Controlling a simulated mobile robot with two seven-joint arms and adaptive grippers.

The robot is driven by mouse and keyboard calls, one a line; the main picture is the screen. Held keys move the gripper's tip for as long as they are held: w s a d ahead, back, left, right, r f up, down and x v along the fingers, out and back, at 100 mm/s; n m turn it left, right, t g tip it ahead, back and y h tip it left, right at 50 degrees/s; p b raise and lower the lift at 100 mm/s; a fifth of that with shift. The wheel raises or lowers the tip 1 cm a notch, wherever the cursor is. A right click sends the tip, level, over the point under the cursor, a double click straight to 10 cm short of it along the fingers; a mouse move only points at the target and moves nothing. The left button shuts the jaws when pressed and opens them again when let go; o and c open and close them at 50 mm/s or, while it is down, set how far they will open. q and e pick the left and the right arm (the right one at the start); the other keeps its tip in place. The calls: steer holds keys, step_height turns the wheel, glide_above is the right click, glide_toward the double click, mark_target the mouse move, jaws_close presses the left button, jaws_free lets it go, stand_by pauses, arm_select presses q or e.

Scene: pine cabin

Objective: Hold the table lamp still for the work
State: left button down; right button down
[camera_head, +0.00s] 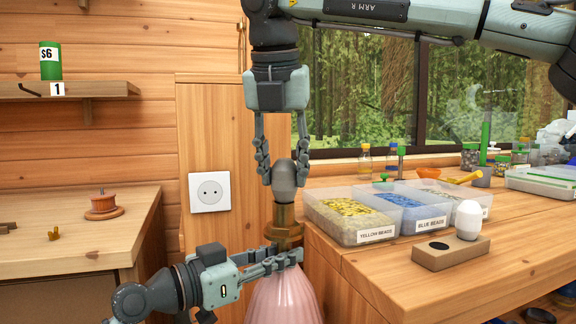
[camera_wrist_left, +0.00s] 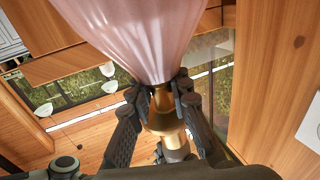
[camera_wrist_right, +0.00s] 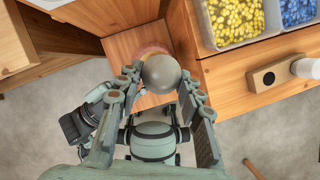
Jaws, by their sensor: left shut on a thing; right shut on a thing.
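The table lamp has a pink ribbed body (camera_head: 285,303), a brass neck (camera_head: 283,232) and a grey bulb (camera_head: 285,180) on top, and stands upright. My left gripper (camera_head: 294,259) is shut on the neck just above the pink body. The left wrist view shows its fingers on both sides of the brass (camera_wrist_left: 162,100). My right gripper (camera_head: 283,172) comes down from above and is shut on the grey bulb. In the right wrist view the bulb (camera_wrist_right: 160,74) sits between the fingertips. The lamp's foot is hidden.
On the right bench, a white bulb (camera_head: 468,219) stands in a wooden block (camera_head: 450,253) with a dark round spot beside it. Bead boxes (camera_head: 349,231) stand behind. A left counter (camera_head: 60,236) holds a wooden spool (camera_head: 103,206). A socket (camera_head: 209,192) is on the wall.

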arm_select(q)
steer(key=shift+a, duration=0.1)
arm_select(e)
steer(key=shift+a+r, duration=0.3)
steer(key=shift+r, duration=2.6)
steer(key=shift+d, duration=0.1)
arm_select(q)
steer(key=c, duration=1.3)
jaws_free()
